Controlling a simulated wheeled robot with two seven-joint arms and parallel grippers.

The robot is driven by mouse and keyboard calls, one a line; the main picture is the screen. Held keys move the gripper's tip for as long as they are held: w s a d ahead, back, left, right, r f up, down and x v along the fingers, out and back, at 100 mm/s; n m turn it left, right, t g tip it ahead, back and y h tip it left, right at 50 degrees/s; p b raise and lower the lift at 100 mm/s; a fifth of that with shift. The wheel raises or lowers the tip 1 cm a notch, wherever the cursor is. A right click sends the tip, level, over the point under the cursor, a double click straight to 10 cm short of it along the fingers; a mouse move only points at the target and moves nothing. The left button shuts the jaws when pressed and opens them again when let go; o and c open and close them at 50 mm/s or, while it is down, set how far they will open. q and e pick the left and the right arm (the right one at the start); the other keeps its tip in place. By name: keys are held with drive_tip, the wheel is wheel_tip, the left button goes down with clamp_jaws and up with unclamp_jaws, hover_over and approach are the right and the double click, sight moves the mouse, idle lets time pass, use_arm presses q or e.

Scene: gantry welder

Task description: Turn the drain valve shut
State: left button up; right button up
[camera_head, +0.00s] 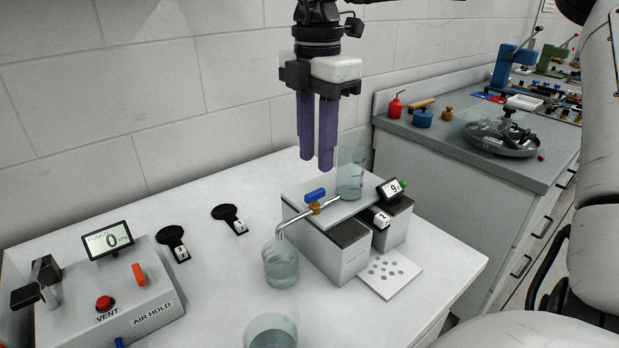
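The drain valve has a blue lever (315,195) on a brass body (315,208). It sits on a thin pipe that runs from the glass vessel (350,180) on the raised plate to a bent spout. The lever lies roughly in line with the pipe. The spout ends over a glass beaker (281,264) holding pale blue liquid. My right gripper (317,163) points down with two purple fingers. Its tips are above the valve and apart from it. A narrow gap shows between the fingers, with nothing in it. My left gripper is not in view.
A second glass (271,332) is at the front edge. An air-hold box (120,305) and two black paddles (230,214) are at left. A cluttered side bench (450,160) is at right.

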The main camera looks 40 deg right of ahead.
sight(315, 192)
wheel_tip(315, 192, down, 7)
drive_tip(key=shift+w+r, duration=0.1)
drive_tip(key=shift+r, duration=0.05)
clamp_jaws()
